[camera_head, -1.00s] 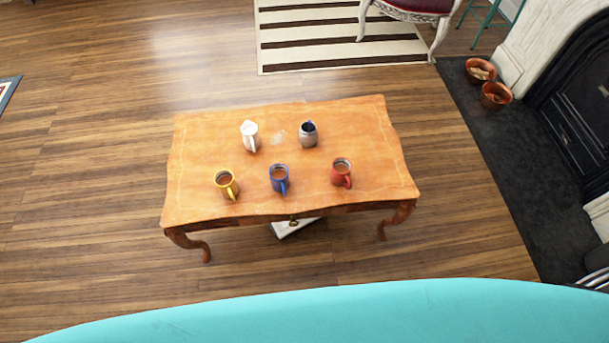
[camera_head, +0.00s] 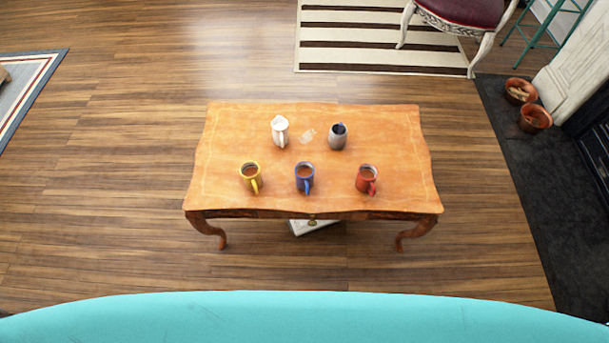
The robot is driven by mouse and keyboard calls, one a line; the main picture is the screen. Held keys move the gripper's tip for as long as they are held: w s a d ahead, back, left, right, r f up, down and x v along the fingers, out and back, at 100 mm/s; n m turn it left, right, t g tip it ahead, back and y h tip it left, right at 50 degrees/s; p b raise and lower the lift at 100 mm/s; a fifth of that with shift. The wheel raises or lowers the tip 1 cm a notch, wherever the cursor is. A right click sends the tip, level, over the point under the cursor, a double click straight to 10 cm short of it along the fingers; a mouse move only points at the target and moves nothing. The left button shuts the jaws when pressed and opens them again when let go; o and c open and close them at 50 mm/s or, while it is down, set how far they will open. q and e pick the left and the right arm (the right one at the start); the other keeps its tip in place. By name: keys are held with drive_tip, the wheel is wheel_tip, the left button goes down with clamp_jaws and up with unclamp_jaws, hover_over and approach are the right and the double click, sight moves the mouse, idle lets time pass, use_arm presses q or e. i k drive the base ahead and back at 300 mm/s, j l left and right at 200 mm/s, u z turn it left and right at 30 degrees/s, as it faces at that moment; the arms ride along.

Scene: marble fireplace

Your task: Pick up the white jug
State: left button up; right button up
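The white jug (camera_head: 280,132) stands upright at the back of the wooden table (camera_head: 225,140), left of the middle. Its handle side faces toward me. In front are a yellow mug (camera_head: 250,175), a blue mug (camera_head: 304,176) and a red mug (camera_head: 367,178), each with brown contents. Neither of my grippers is in view.
Open wooden floor (camera_head: 110,180) surrounds the table. A striped rug (camera_head: 370,38) and a red-seated chair (camera_head: 465,12) are behind it. Terracotta pots (camera_head: 535,119) stand on the dark hearth (camera_head: 548,180) at right. A white object (camera_head: 312,227) lies under the table's front edge.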

sight(280, 133)
drive_tip(key=j+z, duration=0.35)
drive_tip(key=j, duration=0.15)
drive_tip(key=k+j+z, duration=0.1)
drive_tip(key=j+z, duration=0.3)
drive_tip(key=k+j+z, duration=0.15)
drive_tip(key=j+z, duration=0.2)
drive_tip(key=j, duration=0.15)
